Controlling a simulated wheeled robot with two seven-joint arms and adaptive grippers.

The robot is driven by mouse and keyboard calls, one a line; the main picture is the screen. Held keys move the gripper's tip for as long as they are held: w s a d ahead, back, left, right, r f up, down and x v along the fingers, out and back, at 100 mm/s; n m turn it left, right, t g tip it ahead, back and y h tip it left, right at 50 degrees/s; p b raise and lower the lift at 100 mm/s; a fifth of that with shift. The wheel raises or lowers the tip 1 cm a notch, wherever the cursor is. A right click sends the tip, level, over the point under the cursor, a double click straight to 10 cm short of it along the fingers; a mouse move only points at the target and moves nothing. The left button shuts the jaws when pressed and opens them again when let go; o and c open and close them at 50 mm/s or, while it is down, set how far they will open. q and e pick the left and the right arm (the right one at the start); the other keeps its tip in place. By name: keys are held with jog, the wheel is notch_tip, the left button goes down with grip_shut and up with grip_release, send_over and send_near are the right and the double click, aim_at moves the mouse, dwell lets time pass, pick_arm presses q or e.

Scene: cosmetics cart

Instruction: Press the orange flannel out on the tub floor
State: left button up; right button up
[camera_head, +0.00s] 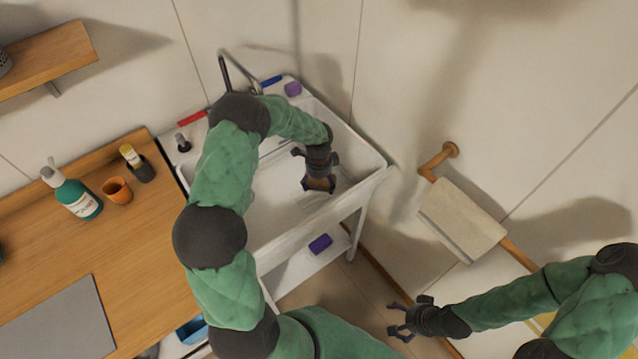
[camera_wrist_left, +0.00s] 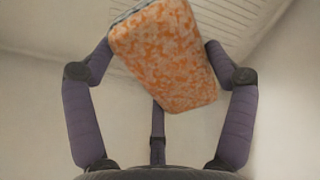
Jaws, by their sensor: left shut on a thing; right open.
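The orange flannel (camera_wrist_left: 165,55) is a thick, folded-looking pad with a mottled orange and pale pattern and a dark edge at its far end. My left gripper (camera_head: 319,181) is inside the white tub (camera_head: 262,203), pointing down, and is shut on the flannel. In the left wrist view the fingers grip it from both sides, and it sits tilted between them. Only a small brownish-orange bit shows in the head view. I cannot tell whether it touches the tub floor. My right gripper (camera_head: 405,318) is open and empty, outside the tub at lower right.
A red item (camera_head: 192,118), a blue item (camera_head: 271,81) and a purple item (camera_head: 293,89) lie on the tub's back ledge. A purple block (camera_head: 320,244) is on the shelf below. A pump bottle (camera_head: 78,196) and orange cup (camera_head: 117,189) stand on the wooden counter (camera_head: 140,260). A towel (camera_head: 462,218) hangs at right.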

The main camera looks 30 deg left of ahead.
pick_arm(q)
jog(key=shift+r+p, duration=2.3)
jog(key=shift+r, duration=1.3)
jog(key=shift+r, duration=0.1)
